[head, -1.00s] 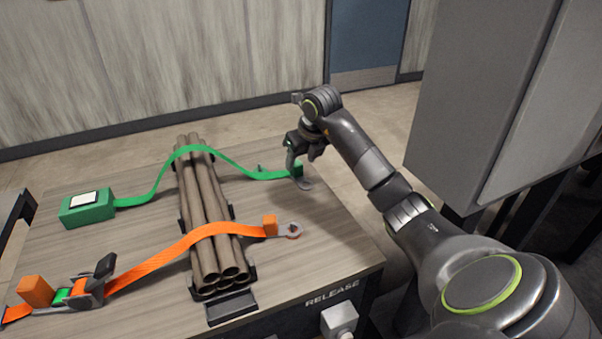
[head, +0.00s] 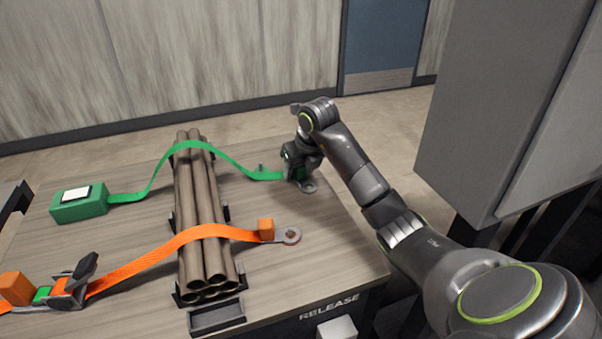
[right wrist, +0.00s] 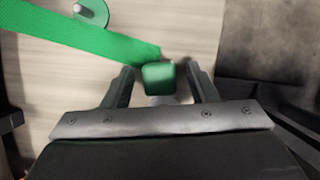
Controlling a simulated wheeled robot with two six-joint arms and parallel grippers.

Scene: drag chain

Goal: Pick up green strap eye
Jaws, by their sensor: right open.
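The green strap (head: 235,162) lies over the bundle of pipes, and its right end with the strap eye (head: 309,187) rests on the table near the right edge. My right gripper (head: 297,175) is low over that end and partly hides it. In the right wrist view the green block of the strap eye (right wrist: 159,77) sits between the two fingers of my right gripper (right wrist: 160,82). The fingers are open, with a gap on each side of the block. The eye's metal part is mostly hidden there by the gripper body. My left gripper is not in view.
The pipe bundle (head: 201,220) lies in a cradle mid-table. An orange strap (head: 145,266) with its own metal eye (head: 291,236) crosses its near end. A green box (head: 80,206) stands at the left. A small peg (head: 261,168) stands beside the green strap. A grey cabinet (head: 480,110) stands at right.

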